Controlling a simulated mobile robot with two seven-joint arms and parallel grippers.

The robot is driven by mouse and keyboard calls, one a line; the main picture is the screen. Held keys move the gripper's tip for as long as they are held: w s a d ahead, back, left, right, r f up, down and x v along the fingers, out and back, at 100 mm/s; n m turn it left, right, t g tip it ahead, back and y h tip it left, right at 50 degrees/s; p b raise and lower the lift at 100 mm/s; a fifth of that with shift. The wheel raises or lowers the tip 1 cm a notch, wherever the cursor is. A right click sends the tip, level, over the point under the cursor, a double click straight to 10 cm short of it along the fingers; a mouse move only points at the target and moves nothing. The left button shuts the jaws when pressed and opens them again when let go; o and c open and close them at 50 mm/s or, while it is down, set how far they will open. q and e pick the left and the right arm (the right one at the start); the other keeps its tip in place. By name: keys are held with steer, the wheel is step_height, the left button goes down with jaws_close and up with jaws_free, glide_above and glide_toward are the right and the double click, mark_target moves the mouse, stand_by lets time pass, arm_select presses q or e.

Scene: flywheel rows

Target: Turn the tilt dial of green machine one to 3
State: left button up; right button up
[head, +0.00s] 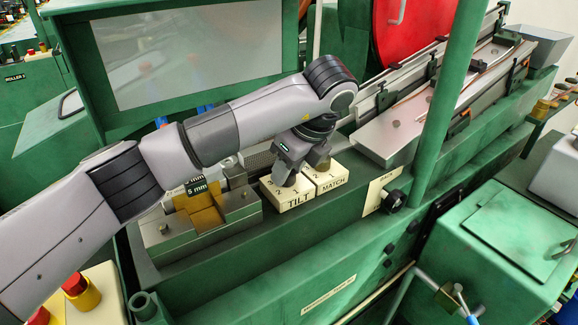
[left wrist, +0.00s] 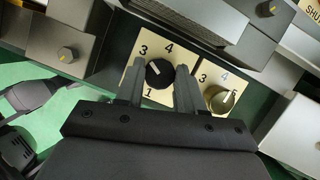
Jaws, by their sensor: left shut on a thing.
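The tilt dial (left wrist: 158,75) is a black knob with a white pointer line, on a cream plate (left wrist: 133,76) marked 3, 4 and 1 where it shows. In the head view the plate labelled TILT (head: 294,203) sits on the green machine's ledge. My left gripper (left wrist: 160,85) is shut on the tilt dial, one finger on each side; it also shows in the head view (head: 293,180). The pointer slants to the upper left, on the side of the 3; its exact setting is hard to tell. The fingers hide part of the plate. My right gripper is not in view.
The MATCH plate (head: 325,178) with its own dial (left wrist: 219,99) is right beside the tilt plate. Brass and steel blocks (head: 203,212) stand to the left. A green post (head: 447,95) rises to the right, near a black knob (head: 394,200) on the machine's front.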

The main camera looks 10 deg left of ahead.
arm_select(q)
steer(key=o, duration=1)
steer(key=p+v, duration=0.1)
steer(key=v, duration=0.4)
steer(key=shift+r, duration=0.35)
steer(key=shift+v, duration=0.8)
steer(key=shift+d+f, duration=0.1)
